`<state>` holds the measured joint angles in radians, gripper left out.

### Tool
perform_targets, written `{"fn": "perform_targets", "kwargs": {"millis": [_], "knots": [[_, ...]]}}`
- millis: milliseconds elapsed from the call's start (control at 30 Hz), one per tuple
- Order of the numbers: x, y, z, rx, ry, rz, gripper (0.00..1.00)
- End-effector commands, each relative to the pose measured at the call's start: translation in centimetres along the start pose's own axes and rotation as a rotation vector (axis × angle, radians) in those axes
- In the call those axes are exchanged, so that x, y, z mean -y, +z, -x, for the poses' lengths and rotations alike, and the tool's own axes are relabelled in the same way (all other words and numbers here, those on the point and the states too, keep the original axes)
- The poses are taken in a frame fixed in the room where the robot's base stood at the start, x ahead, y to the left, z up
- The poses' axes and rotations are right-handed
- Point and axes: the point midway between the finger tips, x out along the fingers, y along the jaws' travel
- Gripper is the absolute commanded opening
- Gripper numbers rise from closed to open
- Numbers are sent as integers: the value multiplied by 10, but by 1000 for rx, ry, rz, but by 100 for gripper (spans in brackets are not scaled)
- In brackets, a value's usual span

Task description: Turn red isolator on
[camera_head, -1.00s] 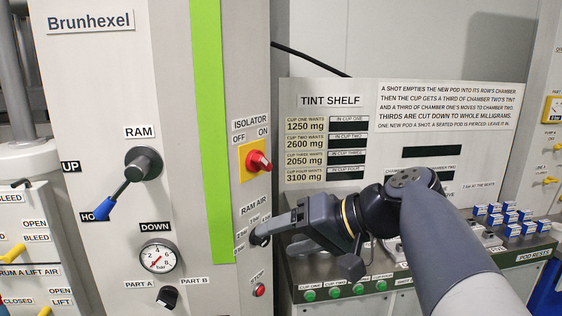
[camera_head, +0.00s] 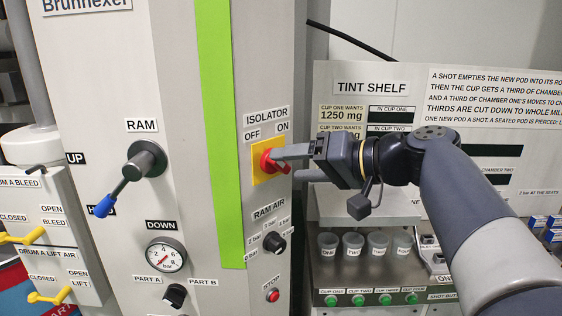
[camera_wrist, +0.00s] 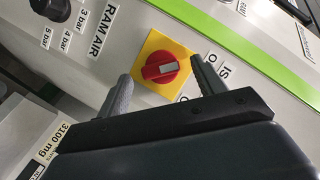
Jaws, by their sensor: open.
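The red isolator (camera_head: 273,163) is a rotary knob on a yellow square plate (camera_head: 258,172), under the labels ISOLATOR, OFF and ON. In the wrist view the knob (camera_wrist: 166,68) sits between my two fingers, with a pale mark on its handle. My gripper (camera_head: 291,164) is open, its fingertips pointing at the panel, one above and one below the knob in the head view. In the wrist view my gripper (camera_wrist: 160,85) has a finger on each side of the knob, with gaps visible. I cannot tell whether the fingertips touch the plate.
The black RAM AIR selector (camera_head: 275,243) and red STOP button (camera_head: 273,296) are below the isolator. The RAM lever (camera_head: 140,165) with its blue tip is to the left. Several cups (camera_head: 352,245) stand on the tint shelf below my arm.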

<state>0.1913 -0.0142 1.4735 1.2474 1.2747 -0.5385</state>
Motion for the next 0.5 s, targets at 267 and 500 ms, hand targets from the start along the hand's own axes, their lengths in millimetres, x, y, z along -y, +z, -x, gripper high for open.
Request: {"fn": "perform_targets", "kwargs": {"millis": [267, 500], "knots": [[1, 0, -29, 2, -1, -1, 65], [0, 0, -34, 0, 1, -1, 65]]}}
